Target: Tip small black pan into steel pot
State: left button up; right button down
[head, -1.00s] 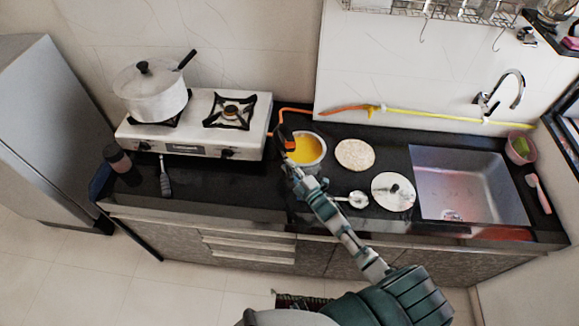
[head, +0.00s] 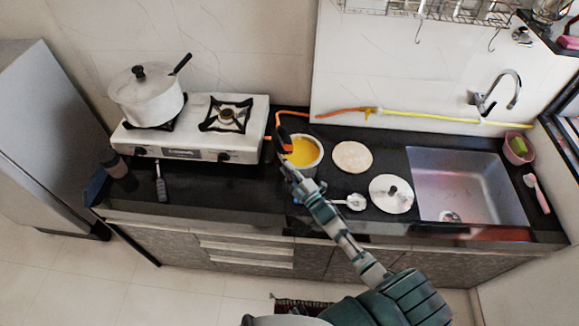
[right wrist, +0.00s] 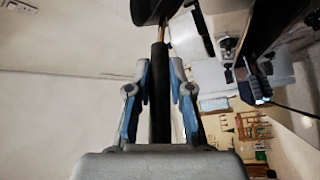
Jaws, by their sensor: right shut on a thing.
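A small black pan (head: 283,139) is at the end of my right gripper (head: 290,170), by the left rim of a steel pot (head: 319,158) of yellow liquid on the counter. In the right wrist view the gripper (right wrist: 158,75) is shut on the pan's dark handle (right wrist: 160,100). The pan's black head (right wrist: 150,10) is cut off at the top of that view. The pan's contents and exact tilt cannot be made out. A lidded pale pot (head: 146,104) stands on the stove's left burner. My left gripper does not show.
The white two-burner stove (head: 185,152) is left of the yellow-filled pot. A round pale disc (head: 352,157), a lid (head: 388,203) and a ladle (head: 352,202) lie to its right, before the sink (head: 460,175). An orange hose (head: 330,113) runs behind.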

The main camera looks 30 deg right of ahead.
jog(key=shift+d+r+m+b, duration=0.1)
jog(key=shift+d+m+b, duration=0.2)
jog(key=shift+d+m, duration=0.15)
jog(key=shift+s+a+t, duration=0.1)
jog(key=shift+a+t, duration=0.05)
jog(key=shift+t, duration=0.15)
jog(key=shift+m, duration=0.25)
jog(key=shift+s+d+r+m+t+b, duration=0.1)
jog(key=shift+d+m+t+b, duration=0.25)
jog(key=shift+m+b, duration=0.2)
jog(key=shift+h, duration=0.4)
jog(key=shift+s+d+m+t+b, duration=0.1)
jog(key=shift+d+m+t+b, duration=0.1)
jog(key=shift+m+t+b, duration=0.3)
jog(key=shift+r+m, duration=0.1)
jog(key=shift+m, duration=0.15)
